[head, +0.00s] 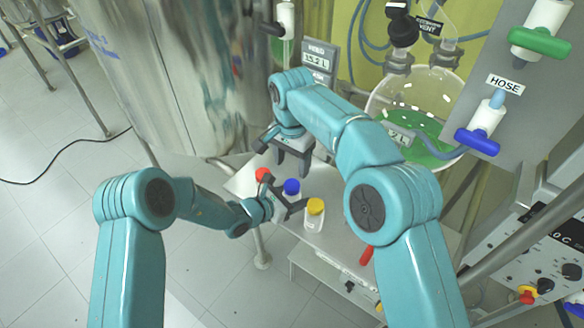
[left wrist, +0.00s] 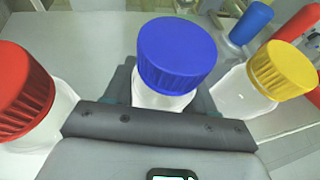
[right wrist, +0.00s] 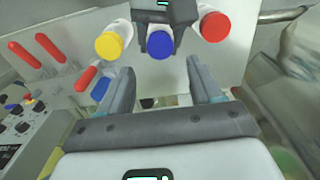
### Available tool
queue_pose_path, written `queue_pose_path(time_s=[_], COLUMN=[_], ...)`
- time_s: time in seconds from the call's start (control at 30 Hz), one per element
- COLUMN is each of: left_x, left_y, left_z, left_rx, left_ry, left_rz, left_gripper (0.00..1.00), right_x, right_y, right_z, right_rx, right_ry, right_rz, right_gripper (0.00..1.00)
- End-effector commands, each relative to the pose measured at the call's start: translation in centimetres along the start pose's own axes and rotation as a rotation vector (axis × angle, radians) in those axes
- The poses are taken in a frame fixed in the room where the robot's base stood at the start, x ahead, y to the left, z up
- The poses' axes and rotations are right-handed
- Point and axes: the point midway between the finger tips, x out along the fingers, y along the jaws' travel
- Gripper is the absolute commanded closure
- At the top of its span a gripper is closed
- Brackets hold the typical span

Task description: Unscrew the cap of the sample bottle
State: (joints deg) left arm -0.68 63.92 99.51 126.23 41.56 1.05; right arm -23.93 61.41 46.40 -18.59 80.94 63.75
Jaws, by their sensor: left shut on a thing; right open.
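A white bottle with a blue cap (head: 292,187) stands upright on the small table, between two other bottles. My left gripper (head: 287,207) is shut on its body below the cap. In the left wrist view the blue cap (left wrist: 177,55) sits on the bottle neck, clear above the jaws. My right gripper (head: 284,166) is open and empty, above and behind the bottles. In the right wrist view its fingers (right wrist: 163,85) are spread, with the blue cap (right wrist: 160,44) ahead, between their lines and apart from them.
A yellow-capped bottle (head: 315,212) and a red-capped bottle (head: 262,175) stand close on either side of the blue one. The table (head: 335,245) holds red-handled items (head: 366,254). A large steel vessel (head: 180,70) stands behind left; a glass flask with green liquid (head: 440,135) is behind right.

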Motion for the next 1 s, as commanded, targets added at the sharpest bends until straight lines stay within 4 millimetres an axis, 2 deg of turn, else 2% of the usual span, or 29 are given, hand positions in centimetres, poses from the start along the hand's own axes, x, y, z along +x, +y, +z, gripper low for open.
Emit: queue_pose_path(time_s=[0.07, 0.4, 0.5, 0.63, 0.87, 0.97, 1.0], left_x=[0.0, 0.0, 0.0, 0.0, 0.0, 0.0, 0.0], left_y=[0.0, 0.0, 0.0, 0.0, 0.0, 0.0, 0.0], left_z=[0.0, 0.0, 0.0, 0.0, 0.0, 0.0, 0.0], left_rx=[0.0, 0.0, 0.0, 0.0, 0.0, 0.0, 0.0], left_ry=[-0.001, -0.001, -0.001, -0.001, -0.001, -0.001, -0.001], left_rz=[0.0, 0.0, 0.0, 0.0, 0.0, 0.0, 0.0], left_gripper=[1.0, 1.0, 1.0, 1.0, 1.0, 1.0, 1.0], right_x=[0.6, 6.1, 7.1, 7.8, 7.8, 7.8, 7.8], right_y=[0.1, 0.1, 0.1, 0.1, 0.1, 0.1, 0.1], right_z=[0.0, 0.0, 0.0, 0.0, 0.0, 0.0, 0.0], right_rx=[0.012, 0.009, 0.01, 0.009, 0.009, 0.009, 0.009], right_ry=[-0.002, -0.002, -0.001, -0.001, -0.001, -0.001, -0.001], right_rz=[0.003, 0.004, 0.002, 0.002, 0.002, 0.001, 0.001], right_gripper=[0.35, 0.35, 0.35, 0.35, 0.35, 0.65, 0.78])
